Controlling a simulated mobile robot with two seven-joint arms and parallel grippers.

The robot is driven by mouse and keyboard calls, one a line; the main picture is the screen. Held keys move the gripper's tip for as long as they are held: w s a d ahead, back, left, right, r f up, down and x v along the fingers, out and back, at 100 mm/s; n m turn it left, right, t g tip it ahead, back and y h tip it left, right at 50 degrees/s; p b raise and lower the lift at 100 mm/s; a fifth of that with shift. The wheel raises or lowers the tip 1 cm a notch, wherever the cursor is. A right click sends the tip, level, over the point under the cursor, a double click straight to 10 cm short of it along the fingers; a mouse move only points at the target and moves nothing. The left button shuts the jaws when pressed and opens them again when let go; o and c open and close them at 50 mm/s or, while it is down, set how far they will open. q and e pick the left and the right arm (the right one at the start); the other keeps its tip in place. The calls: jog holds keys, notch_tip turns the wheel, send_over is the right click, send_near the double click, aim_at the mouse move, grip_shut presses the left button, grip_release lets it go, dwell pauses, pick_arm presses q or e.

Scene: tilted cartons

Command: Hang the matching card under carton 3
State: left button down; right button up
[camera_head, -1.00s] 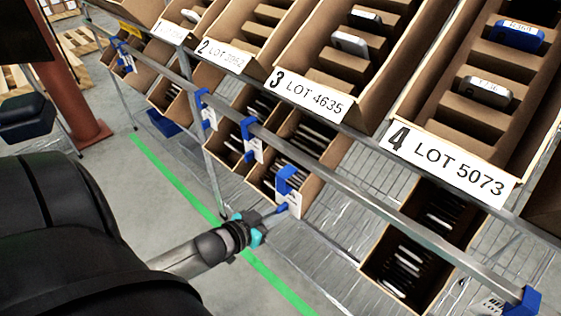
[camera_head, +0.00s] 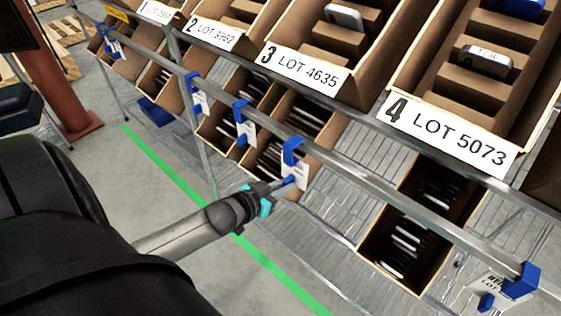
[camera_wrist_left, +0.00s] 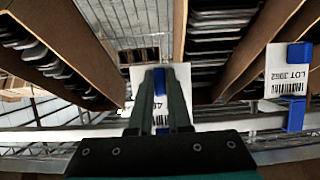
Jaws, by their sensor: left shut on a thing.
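Carton 3 (camera_head: 345,98), with the label "3 LOT 4635" (camera_head: 301,68), tilts on the upper shelf. My left gripper (camera_head: 286,183) is shut on the blue tab of a white card (camera_head: 297,171). The card's blue hook (camera_head: 292,150) overlaps the rail below carton 3; I cannot tell whether it bears on the rail. In the left wrist view the gripper's fingers (camera_wrist_left: 160,100) cover most of the held card (camera_wrist_left: 183,78), so its lot number is mostly hidden. My right gripper is not in view.
The metal rail (camera_head: 375,187) runs along the rack's front. Other hooked cards include one (camera_head: 247,130) left of the held card, one reading LOT 3962 (camera_wrist_left: 287,70), and one at lower right (camera_head: 490,287). Lower bins (camera_head: 405,275) hold several stacked items. Carton 4 (camera_head: 530,95) stands right.

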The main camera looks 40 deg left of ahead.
aim_at(295, 180)
pick_arm(q)
jog(key=shift+w+d+b, duration=0.2)
jog(key=shift+w+b, duration=1.2)
jog(key=shift+w, duration=0.7)
jog(key=shift+f+b, duration=0.4)
jog(key=shift+f, duration=0.35)
jog(key=c, duration=0.8)
grip_release()
jog(key=p+v, duration=0.4)
jog(key=v, duration=1.1)
jog(key=shift+p, duration=0.3)
